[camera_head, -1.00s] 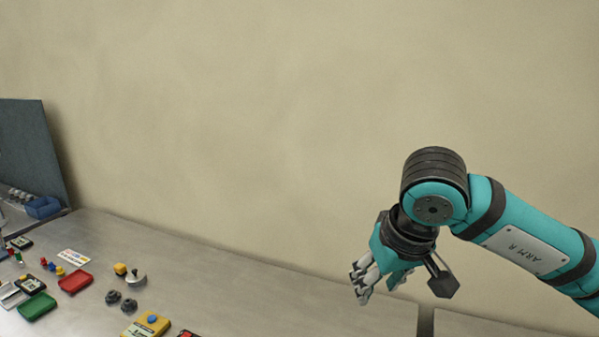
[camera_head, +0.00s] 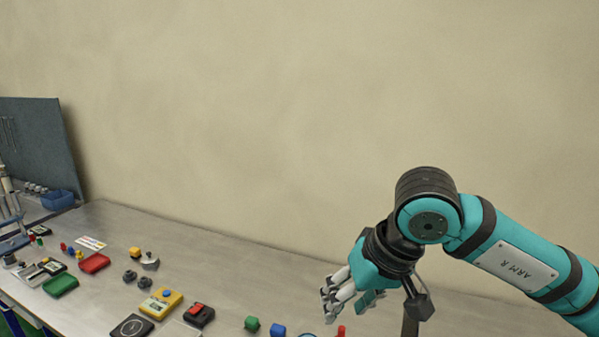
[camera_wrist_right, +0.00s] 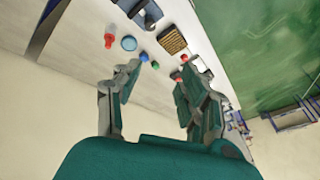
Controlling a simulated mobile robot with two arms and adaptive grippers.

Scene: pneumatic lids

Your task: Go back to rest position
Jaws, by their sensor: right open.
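My right gripper (camera_head: 335,297) hangs at the end of the teal right arm, above the workbench at the right of the head view. It also shows in the right wrist view (camera_wrist_right: 158,95), where its two fingers stand apart with nothing held between them. The workbench (camera_head: 215,255) lies below it. My left gripper does not show clearly in either view.
A red tray (camera_head: 95,263), a green tray (camera_head: 60,285), a yellow box (camera_head: 161,302) and a black box with a red top (camera_head: 199,314) lie on the bench. Green (camera_head: 252,324) and blue (camera_head: 278,330) pieces are near the front. A blue bin (camera_head: 57,199) stands back left.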

